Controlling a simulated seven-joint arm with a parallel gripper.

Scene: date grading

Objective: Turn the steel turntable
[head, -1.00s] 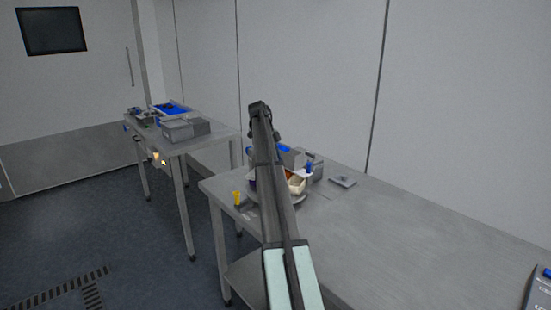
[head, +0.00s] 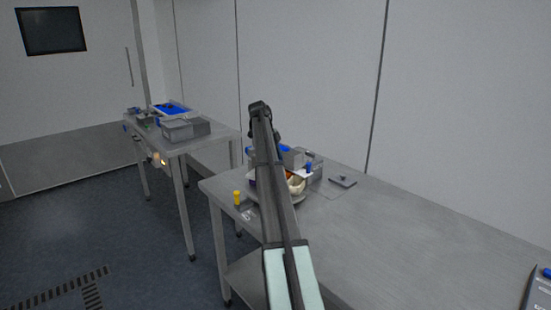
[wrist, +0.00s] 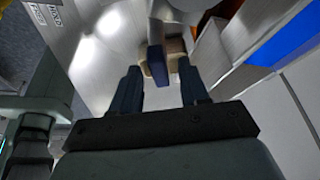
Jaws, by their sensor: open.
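The steel turntable (head: 292,199) is a low grey disc near the left end of the near table, mostly hidden behind my arm in the head view. Pale bowls (head: 297,185) stand on it. In the wrist view my gripper (wrist: 160,85) is open, its two dark fingers apart. A blue upright piece (wrist: 157,62) with a tan block (wrist: 176,50) behind it shows between and beyond the fingertips. I cannot tell whether the fingers touch it or whether it belongs to the turntable. In the head view the fingertips are hidden by the arm.
A yellow cup (head: 238,198) stands near the table's left edge. A blue-topped cylinder (head: 309,167) and grey boxes are close behind the turntable. A small flat grey item (head: 343,181) lies to the right.

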